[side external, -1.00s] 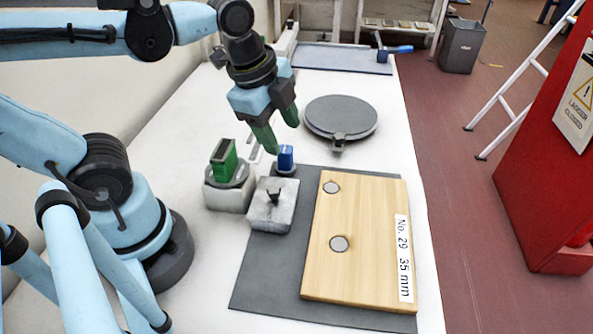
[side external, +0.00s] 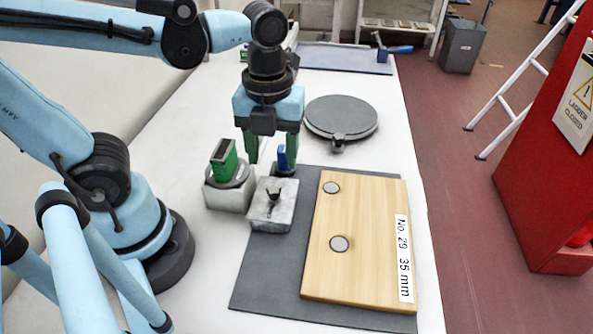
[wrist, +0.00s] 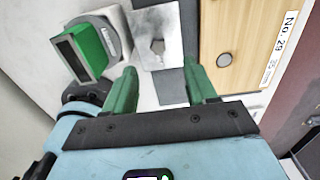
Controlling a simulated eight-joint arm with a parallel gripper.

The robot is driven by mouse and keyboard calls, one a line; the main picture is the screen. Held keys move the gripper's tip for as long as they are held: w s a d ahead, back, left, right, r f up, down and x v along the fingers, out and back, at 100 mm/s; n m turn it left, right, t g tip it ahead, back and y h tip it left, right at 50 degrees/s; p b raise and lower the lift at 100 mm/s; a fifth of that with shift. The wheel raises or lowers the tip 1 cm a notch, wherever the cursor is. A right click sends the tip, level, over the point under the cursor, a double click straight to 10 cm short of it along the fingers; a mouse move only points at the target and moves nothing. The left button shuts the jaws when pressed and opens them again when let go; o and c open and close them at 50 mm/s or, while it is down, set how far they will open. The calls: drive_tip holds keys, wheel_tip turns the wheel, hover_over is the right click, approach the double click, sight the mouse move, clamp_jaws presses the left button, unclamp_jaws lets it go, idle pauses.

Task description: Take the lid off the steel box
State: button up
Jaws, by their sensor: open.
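The steel box (side external: 272,215) is a small grey metal box with a flat lid (side external: 286,193) on top. A dark knob (side external: 272,196) stands up from the middle of the lid. In the wrist view the lid (wrist: 150,22) is at top centre, ahead of the fingertips. My gripper (side external: 270,153) is open, its green fingers pointing down. It is above and behind the box in the side view, apart from it. In the wrist view the gripper (wrist: 162,80) has nothing between its fingers.
A green block (side external: 224,162) in a grey holder stands left of the box. A wooden board (side external: 370,240) lies to the right. A round grey plate (side external: 342,116) is farther back.

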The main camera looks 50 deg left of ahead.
sight(274, 189)
drive_tip(key=shift+s+a+f, duration=0.1)
drive_tip(key=shift+f, duration=3.75)
clamp_jaws()
